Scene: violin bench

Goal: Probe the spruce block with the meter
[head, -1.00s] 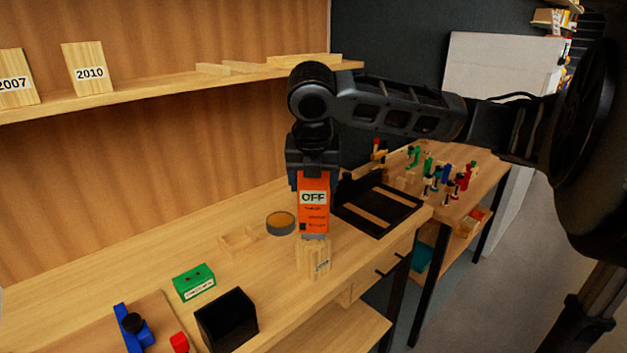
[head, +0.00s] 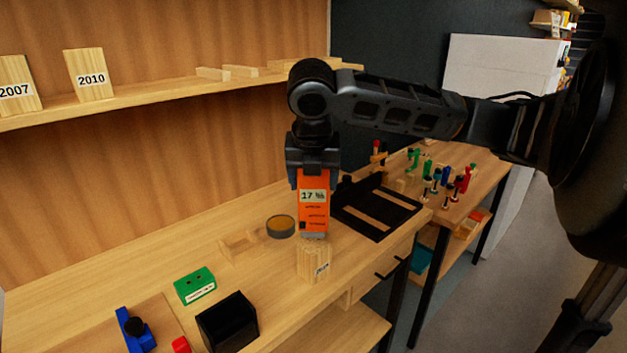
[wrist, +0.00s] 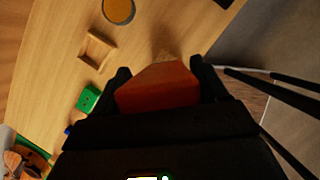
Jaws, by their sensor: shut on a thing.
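My gripper (head: 313,172) is shut on the orange meter (head: 314,208) and holds it upright, its lower end pointing down. The meter's display reads "17" with a percent-like mark. The spruce block (head: 313,264) is a pale wooden block with a small label, standing on the bench near its front edge. The meter's lower end is at the top of the block; the pins are hidden, so I cannot see how deep they sit. In the wrist view the meter (wrist: 158,86) fills the space between the fingers, and the block is mostly hidden behind it.
On the bench (head: 150,282) stand a green box (head: 195,286), a black open box (head: 228,322), a wooden tray (head: 240,245), a round tin (head: 281,227) and a black frame (head: 378,208). A shelf (head: 150,95) runs above. Clamps (head: 446,176) stand on the table behind.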

